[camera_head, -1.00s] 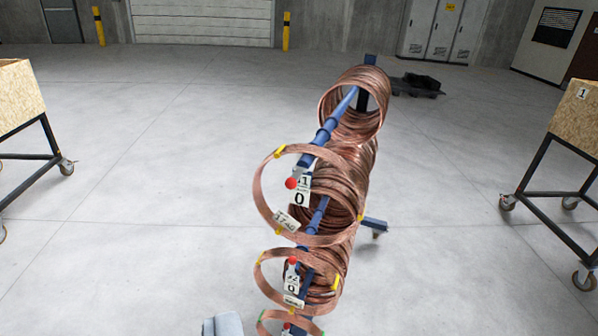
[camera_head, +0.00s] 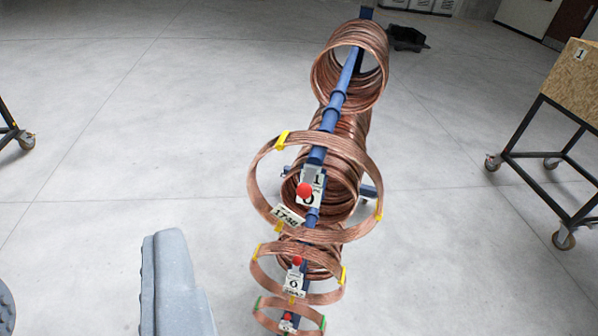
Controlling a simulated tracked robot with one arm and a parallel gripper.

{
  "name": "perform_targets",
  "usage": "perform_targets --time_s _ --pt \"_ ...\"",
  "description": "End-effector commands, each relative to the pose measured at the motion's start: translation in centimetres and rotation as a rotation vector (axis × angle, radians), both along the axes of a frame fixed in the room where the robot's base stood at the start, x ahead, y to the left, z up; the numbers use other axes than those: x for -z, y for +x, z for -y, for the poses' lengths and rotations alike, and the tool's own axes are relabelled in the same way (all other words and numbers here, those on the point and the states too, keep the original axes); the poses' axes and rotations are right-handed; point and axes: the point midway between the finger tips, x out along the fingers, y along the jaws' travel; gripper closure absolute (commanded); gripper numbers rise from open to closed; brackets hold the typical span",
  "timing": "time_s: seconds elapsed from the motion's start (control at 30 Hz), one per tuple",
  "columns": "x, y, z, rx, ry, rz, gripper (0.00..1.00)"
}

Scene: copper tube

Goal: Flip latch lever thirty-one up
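A blue rack carries several copper tube coils on arms stacked one above another. The top arm (camera_head: 338,95) ends in a latch with a red knob (camera_head: 304,190) and a white number plate (camera_head: 316,182), only partly readable. A second red-knobbed latch (camera_head: 296,262) sits below it, and a third (camera_head: 287,317) near the bottom edge. I cannot clearly read which is thirty-one. Large copper loops surround the latches. My gripper (camera_head: 172,285) shows only as a grey-blue part at lower left, apart from the coils; its fingertips are not clear.
A wooden crate on a wheeled black frame (camera_head: 574,85) stands at right. A caster of another cart (camera_head: 25,140) shows at far left. A dark low object (camera_head: 407,38) lies behind the rack.

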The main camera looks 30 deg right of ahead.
Motion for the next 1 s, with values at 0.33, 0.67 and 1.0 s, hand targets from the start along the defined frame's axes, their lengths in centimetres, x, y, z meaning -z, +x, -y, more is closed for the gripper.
perform_targets --time_s 0.33,0.67,1.0 --pt "0.0 0.0 0.0 0.0 0.0 0.0 0.64" --pt "1.7 3.6 -0.5 -0.034 0.007 0.042 0.58" --pt "9.5 11.1 3.0 0.059 0.008 0.182 0.58"
